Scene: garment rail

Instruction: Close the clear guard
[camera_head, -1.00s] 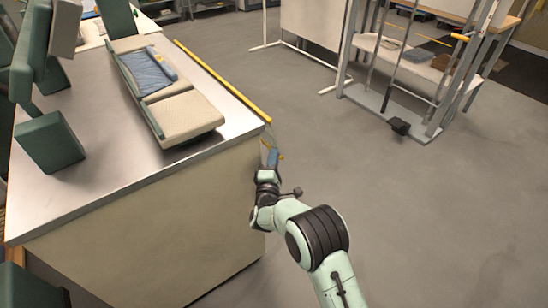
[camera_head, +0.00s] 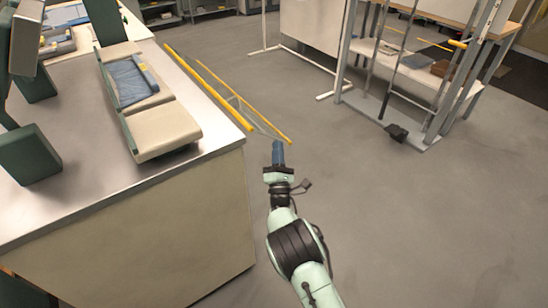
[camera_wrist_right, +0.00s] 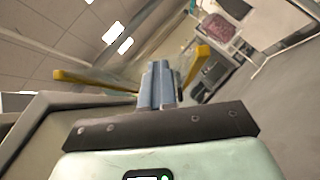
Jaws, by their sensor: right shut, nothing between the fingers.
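The clear guard (camera_head: 236,103) is a see-through panel at the right edge of the worktable. One yellow bar (camera_head: 207,87) runs along the table edge. A thinner yellow bar (camera_head: 245,104) runs along the guard's outer side, over the floor, so the panel juts outward. My right gripper (camera_head: 278,152) has blue fingers, shut and empty, just below the near end of the outer bar. I cannot tell whether they touch. The right wrist view shows the shut fingers (camera_wrist_right: 158,84) between two yellow bar pieces (camera_wrist_right: 95,82). My left gripper is not in view.
The metal-topped worktable (camera_head: 95,190) holds a cushioned pad (camera_head: 162,127) with a folded blue cloth (camera_head: 130,82). Dark green padded parts (camera_head: 28,155) stand at left. A grey-framed rack (camera_head: 410,135) stands at the back right. The floor right of my arm is clear.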

